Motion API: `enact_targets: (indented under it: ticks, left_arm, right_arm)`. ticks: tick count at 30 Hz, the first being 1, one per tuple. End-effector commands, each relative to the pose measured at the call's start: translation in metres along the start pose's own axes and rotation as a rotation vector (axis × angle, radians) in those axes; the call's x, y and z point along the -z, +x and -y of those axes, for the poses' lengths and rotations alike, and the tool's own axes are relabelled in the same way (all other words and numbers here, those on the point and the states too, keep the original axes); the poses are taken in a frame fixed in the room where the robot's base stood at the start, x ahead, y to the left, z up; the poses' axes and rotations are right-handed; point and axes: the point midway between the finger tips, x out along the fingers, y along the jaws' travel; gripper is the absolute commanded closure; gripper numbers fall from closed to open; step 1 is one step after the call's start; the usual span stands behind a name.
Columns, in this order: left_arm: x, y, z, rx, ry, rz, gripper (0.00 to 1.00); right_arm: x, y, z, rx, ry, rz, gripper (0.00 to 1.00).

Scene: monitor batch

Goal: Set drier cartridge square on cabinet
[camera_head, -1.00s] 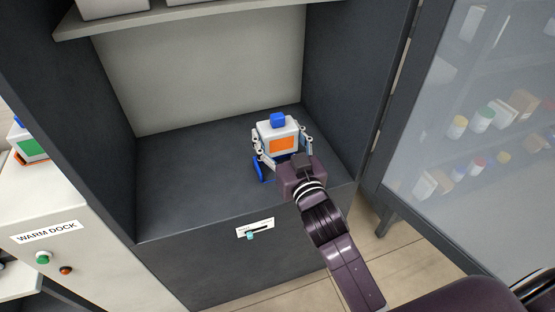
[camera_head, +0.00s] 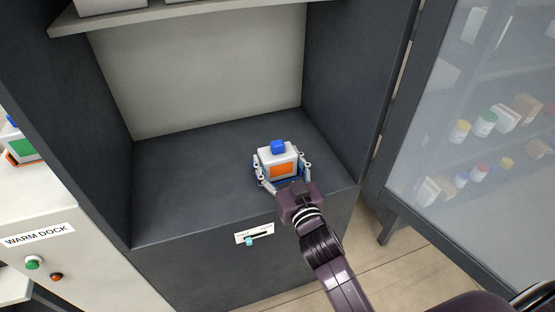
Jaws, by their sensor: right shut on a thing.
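The drier cartridge (camera_head: 277,151) is a white box with an orange front panel and a blue knob on top. It is upright at the right part of the dark cabinet (camera_head: 185,190) floor, near the front edge. My right gripper (camera_head: 282,168) is shut on it, one finger on each side, reaching in from the front. The cartridge's underside is hidden, so I cannot tell if it fully touches the floor. My left gripper is not in view.
A pale shelf (camera_head: 215,18) with boxes hangs above. The cabinet floor left of the cartridge is clear. A glass-fronted door (camera_head: 450,130) stands at the right, with bottles behind it. A warm dock (camera_head: 60,205) holding a similar, green-panelled unit (camera_head: 22,146) is at the left.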

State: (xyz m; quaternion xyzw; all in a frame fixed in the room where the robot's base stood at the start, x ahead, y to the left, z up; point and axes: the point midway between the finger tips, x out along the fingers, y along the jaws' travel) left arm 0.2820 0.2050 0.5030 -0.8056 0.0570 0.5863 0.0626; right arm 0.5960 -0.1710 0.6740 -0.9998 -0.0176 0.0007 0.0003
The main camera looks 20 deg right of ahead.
Motion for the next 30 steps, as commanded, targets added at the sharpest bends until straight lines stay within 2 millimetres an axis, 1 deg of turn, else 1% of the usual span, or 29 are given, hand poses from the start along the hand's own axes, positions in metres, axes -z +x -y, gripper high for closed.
enact_targets:
  ticks: [7, 8, 12, 20, 24, 26, 30]
  left_arm:
    - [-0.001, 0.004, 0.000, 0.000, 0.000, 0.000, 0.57]
    - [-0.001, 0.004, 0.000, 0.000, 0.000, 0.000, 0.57]
    - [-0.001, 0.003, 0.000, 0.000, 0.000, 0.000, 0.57]
    - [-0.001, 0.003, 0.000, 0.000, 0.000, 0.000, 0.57]
    - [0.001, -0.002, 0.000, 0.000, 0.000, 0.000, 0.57]
    - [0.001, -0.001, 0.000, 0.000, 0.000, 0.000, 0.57]
    - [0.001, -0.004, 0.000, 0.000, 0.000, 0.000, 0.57]
  right_arm:
    - [-0.006, 0.000, 0.000, 0.000, 0.000, -0.002, 0.66]
    - [-0.007, 0.000, 0.000, 0.000, -0.001, 0.000, 0.34]
    - [-0.006, 0.000, 0.000, 0.000, -0.001, 0.000, 0.19]
    - [-0.005, 0.000, 0.000, 0.000, -0.001, 0.000, 0.18]
    - [0.003, 0.000, 0.000, 0.001, -0.001, -0.002, 0.18]
    - [0.001, -0.006, 0.000, 0.000, 0.001, 0.002, 0.18]
    - [0.000, -0.028, 0.000, -0.001, 0.001, 0.004, 0.18]
